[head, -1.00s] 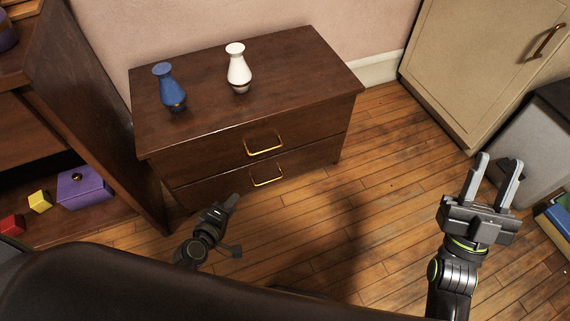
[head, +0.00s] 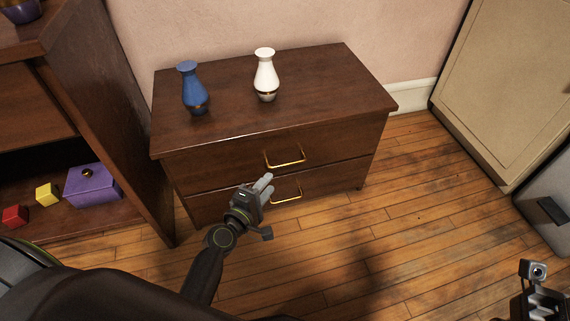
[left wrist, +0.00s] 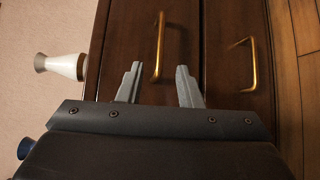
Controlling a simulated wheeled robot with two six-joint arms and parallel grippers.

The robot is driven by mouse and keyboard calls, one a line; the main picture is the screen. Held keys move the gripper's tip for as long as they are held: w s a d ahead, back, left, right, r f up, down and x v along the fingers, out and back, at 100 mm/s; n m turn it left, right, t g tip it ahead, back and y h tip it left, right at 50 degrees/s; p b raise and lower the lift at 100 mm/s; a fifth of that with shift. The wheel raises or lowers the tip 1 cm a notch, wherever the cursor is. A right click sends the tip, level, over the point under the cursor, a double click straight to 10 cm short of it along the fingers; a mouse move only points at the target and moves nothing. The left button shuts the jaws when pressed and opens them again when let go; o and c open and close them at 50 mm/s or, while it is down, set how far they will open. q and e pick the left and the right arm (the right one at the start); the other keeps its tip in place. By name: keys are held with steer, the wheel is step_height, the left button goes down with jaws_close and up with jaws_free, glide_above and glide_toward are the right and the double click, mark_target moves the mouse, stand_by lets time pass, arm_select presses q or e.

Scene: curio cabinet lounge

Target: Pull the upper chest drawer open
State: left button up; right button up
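The dark wooden chest has an upper drawer (head: 235,155) with a brass bar handle (head: 286,160). The upper drawer looks shut. The lower drawer (head: 335,180) has a similar brass handle (head: 287,193). My left gripper (head: 266,184) is in front of the chest, below and left of the upper handle in the head view. In the left wrist view its fingers (left wrist: 158,72) are open and empty, with the upper handle (left wrist: 159,47) appearing between and beyond the tips. No contact is visible. My right gripper (head: 540,298) is cut off at the lower right corner.
A blue vase (head: 194,90) and a white vase (head: 265,76) stand on the chest top. A shelf unit at left holds a purple box (head: 93,188) and yellow and red blocks. A beige cabinet (head: 508,90) stands at right. The floor before the chest is clear.

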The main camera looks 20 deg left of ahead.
mark_target(285, 165)
arm_select(q)
steer(key=b+x, duration=0.1)
steer(key=x, duration=0.9)
steer(key=shift+w, duration=0.2)
steer(key=shift+c, duration=0.2)
jaws_close()
